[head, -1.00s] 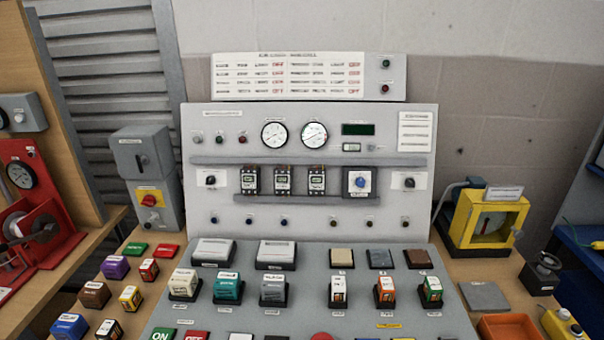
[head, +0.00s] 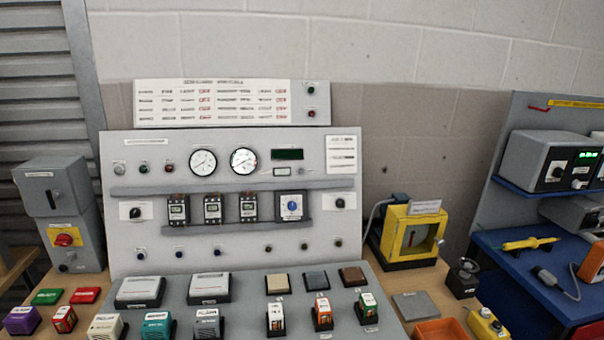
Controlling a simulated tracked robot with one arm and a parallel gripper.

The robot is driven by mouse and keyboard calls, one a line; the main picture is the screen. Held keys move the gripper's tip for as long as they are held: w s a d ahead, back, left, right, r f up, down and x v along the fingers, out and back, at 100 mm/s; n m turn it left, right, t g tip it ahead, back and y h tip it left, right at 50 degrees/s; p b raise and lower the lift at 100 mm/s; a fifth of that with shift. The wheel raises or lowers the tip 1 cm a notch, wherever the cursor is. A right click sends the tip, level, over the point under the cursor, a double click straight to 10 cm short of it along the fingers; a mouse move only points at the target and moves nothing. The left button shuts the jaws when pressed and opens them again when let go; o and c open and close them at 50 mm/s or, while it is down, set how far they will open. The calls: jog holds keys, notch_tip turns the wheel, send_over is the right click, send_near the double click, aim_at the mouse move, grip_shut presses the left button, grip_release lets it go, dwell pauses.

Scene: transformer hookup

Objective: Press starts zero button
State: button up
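The grey control panel (head: 130,232) stands upright on the bench, left of the picture's middle. A dark green display (head: 287,154) sits at its upper right. Just under it are a small pale window (head: 281,172) and a small grey round button (head: 301,171). The labels are too small to read, so I cannot tell which button is the starts zero button. Two round dials (head: 243,161) are left of the display. A blue knob (head: 292,206) sits lower down. My gripper is not in view.
Several small blocks (head: 276,317) stand on the sloping desk before the panel. A yellow-framed device (head: 410,236) and an orange tray (head: 441,329) are to the right. A blue bench (head: 520,265) carries instruments at far right. A grey switch box (head: 60,210) stands left.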

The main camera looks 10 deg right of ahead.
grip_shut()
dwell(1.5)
